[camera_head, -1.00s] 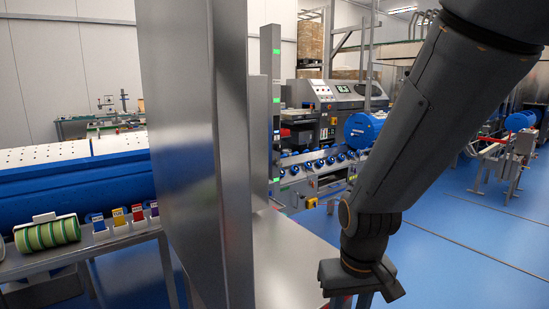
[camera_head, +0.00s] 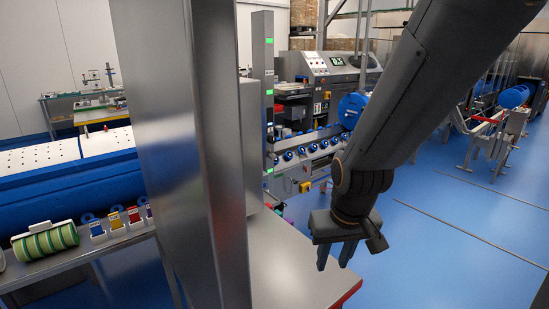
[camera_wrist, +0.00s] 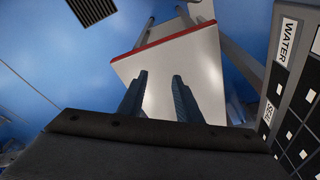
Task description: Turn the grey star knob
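I cannot make out a grey star knob in either view. My gripper (camera_head: 335,262) hangs pointing down at the end of my dark arm, beside the right edge of a pale steel table (camera_head: 285,268) in the head view. In the wrist view, the two blue-grey fingers (camera_wrist: 160,76) stand apart with nothing between them, so the gripper is open and empty. The pale tabletop with a red edge (camera_wrist: 165,40) lies beyond the fingers there. A panel with black squares and a "WATER" label (camera_wrist: 289,40) stands at the right of the wrist view.
A tall steel column (camera_head: 205,150) hides much of the middle left. A conveyor with blue rollers (camera_head: 315,147) and a control console (camera_head: 325,68) stand behind. Blue floor (camera_head: 450,250) is open at right.

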